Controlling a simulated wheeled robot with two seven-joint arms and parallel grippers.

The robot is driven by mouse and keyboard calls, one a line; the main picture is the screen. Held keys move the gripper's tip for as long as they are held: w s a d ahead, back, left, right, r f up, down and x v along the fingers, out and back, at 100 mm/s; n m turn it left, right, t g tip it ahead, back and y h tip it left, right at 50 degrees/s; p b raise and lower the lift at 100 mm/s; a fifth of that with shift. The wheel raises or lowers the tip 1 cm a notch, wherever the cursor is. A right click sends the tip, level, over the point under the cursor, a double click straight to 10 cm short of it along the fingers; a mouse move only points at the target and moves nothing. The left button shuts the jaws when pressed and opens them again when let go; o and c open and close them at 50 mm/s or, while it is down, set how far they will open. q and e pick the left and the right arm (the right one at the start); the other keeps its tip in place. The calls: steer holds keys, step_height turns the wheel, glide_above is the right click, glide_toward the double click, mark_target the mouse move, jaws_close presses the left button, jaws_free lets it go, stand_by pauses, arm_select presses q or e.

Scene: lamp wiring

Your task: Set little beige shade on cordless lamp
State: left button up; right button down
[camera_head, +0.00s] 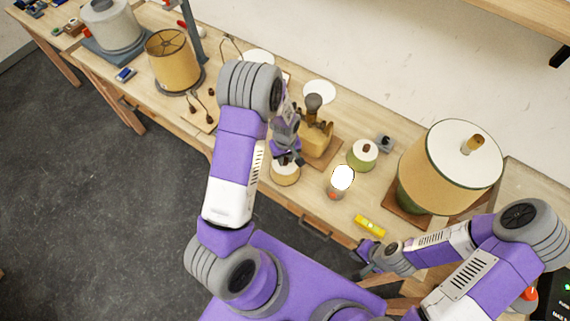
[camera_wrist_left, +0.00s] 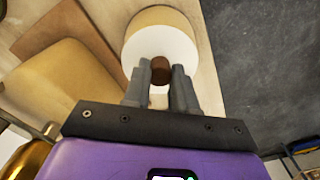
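The little beige shade (camera_head: 285,174) is near the table's front edge, with a pale top and a brown knob; it also shows in the left wrist view (camera_wrist_left: 165,28). My left gripper (camera_head: 288,158) is directly above it. In the left wrist view its fingers (camera_wrist_left: 160,72) flank the brown knob closely on both sides and appear shut on it. I cannot tell whether the shade touches the table. A small lamp with a glowing white top (camera_head: 342,178), apparently the cordless lamp, stands uncovered to the right. My right gripper (camera_head: 366,261) is empty and appears open near the front edge.
A small green-trimmed shade (camera_head: 362,154) stands behind the glowing lamp. A yellow level (camera_head: 369,225) lies in front of it. A large beige lamp (camera_head: 448,170) stands right. A tan block-like piece (camera_head: 318,140) is behind my left gripper. Another beige lampshade (camera_head: 171,62) stands left.

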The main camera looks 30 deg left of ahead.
arm_select(q)
jaws_close()
steer(key=shift+r, duration=0.1)
